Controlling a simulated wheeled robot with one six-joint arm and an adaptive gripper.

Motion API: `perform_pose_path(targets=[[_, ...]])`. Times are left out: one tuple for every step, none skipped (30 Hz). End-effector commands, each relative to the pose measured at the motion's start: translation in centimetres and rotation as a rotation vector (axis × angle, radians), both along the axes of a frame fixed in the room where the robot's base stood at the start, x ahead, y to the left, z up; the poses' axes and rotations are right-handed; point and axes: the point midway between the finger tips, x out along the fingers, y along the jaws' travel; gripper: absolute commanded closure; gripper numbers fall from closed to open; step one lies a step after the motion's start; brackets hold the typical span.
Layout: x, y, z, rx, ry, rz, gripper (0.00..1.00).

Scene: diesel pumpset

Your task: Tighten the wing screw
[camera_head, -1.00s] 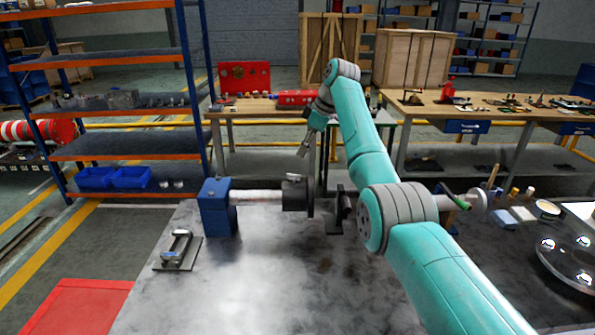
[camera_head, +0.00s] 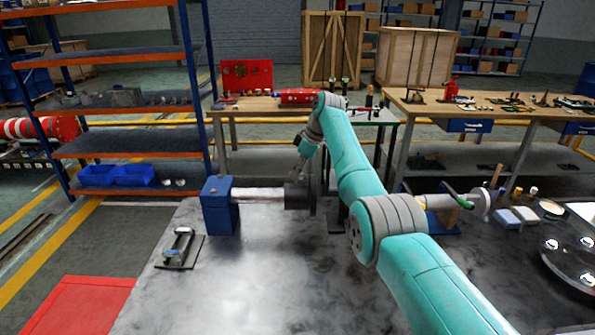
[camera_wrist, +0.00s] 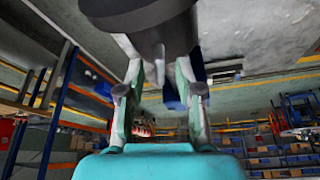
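A dark cylindrical collar (camera_head: 297,195) sits on a shaft (camera_head: 258,194) that runs right from a blue block (camera_head: 219,207) on the grey bench. My gripper (camera_head: 298,172) is at the top of this collar, pointing down. In the wrist view the dark collar (camera_wrist: 145,18) fills the top of the picture. The fingers of my gripper (camera_wrist: 158,68) stand apart just below it. A small grey piece (camera_wrist: 154,72) shows between the fingertips and may be the wing screw. I cannot tell whether the fingers touch it. In the head view the screw is not distinguishable.
A small metal fixture (camera_head: 180,247) lies on a plate at the bench's left. A silver disc (camera_head: 480,205) on a shaft stands at right, beyond my arm. A round metal part (camera_head: 575,262) is at far right. The front middle of the bench (camera_head: 260,280) is bare.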

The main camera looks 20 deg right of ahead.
Motion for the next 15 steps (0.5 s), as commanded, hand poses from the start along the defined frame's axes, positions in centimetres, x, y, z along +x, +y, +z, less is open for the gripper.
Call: perform_pose_path(targets=[[0.02,0.04,-0.1,0.0,0.0,0.0,0.65],[0.04,0.04,-0.13,0.0,0.0,0.0,0.65],[0.04,0.05,-0.15,-0.001,-0.001,0.0,0.65],[0.04,0.05,-0.15,-0.001,-0.001,0.0,0.65],[0.04,0.05,-0.15,-0.001,-0.001,0.0,0.65],[0.04,0.04,-0.14,-0.001,-0.001,0.0,0.65],[0.03,0.03,-0.14,-0.001,-0.001,0.0,0.65],[0.04,0.04,-0.14,-0.001,-0.001,0.0,0.65],[0.04,0.03,-0.13,-0.001,-0.001,0.0,0.72],[0.03,0.03,-0.13,-0.001,-0.001,0.0,0.8],[0.03,0.03,-0.13,-0.001,-0.001,0.0,0.87],[0.04,0.03,-0.13,-0.001,-0.001,0.0,0.97],[0.03,0.03,-0.13,-0.001,-0.001,0.0,1.0],[0.03,0.03,-0.13,-0.001,-0.001,0.0,1.0],[0.04,0.02,-0.12,-0.001,-0.001,0.0,1.0]])
